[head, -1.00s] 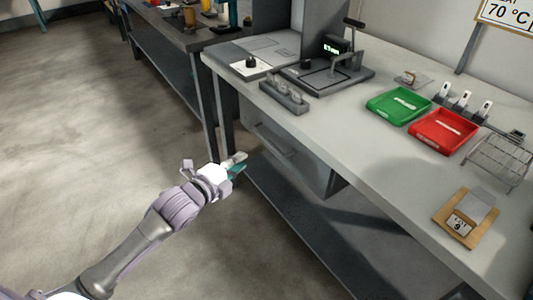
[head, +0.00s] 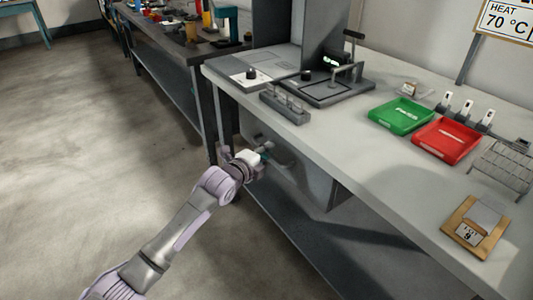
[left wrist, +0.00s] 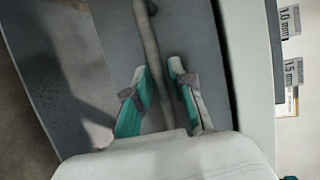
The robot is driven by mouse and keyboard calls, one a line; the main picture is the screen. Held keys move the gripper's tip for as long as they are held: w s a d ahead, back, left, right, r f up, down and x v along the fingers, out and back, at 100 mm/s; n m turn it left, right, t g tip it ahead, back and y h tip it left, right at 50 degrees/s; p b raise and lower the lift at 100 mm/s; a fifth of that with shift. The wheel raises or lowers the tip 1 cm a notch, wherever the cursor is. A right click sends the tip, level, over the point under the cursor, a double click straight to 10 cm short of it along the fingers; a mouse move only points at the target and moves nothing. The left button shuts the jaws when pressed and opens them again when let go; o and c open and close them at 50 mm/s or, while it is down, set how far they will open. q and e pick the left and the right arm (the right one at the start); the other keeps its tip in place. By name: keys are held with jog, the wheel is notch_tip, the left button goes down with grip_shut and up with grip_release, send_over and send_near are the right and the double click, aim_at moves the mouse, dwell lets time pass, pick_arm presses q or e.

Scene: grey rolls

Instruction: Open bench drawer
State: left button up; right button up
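The bench drawer (head: 315,182) is a grey box under the bench top, and its front looks flush and shut. Its bar handle (head: 287,162) is partly hidden behind my left gripper (head: 264,156), which is at the drawer front. In the left wrist view, the handle (left wrist: 145,35) runs between the two teal-padded fingers of the left gripper (left wrist: 161,68). The fingers stand apart, one on each side of the bar, and I see a gap beside it. Whether either pad touches the bar is unclear. My right gripper is not in view.
The bench top (head: 350,142) above carries a green tray (head: 401,115), a red tray (head: 447,141), a wire rack (head: 503,165) and a device (head: 328,88). A lower shelf (head: 300,232) runs beneath the drawer. The floor (head: 90,150) to the left is clear.

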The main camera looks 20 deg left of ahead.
pick_arm(q)
jog(key=shift+c, duration=0.4)
grip_shut()
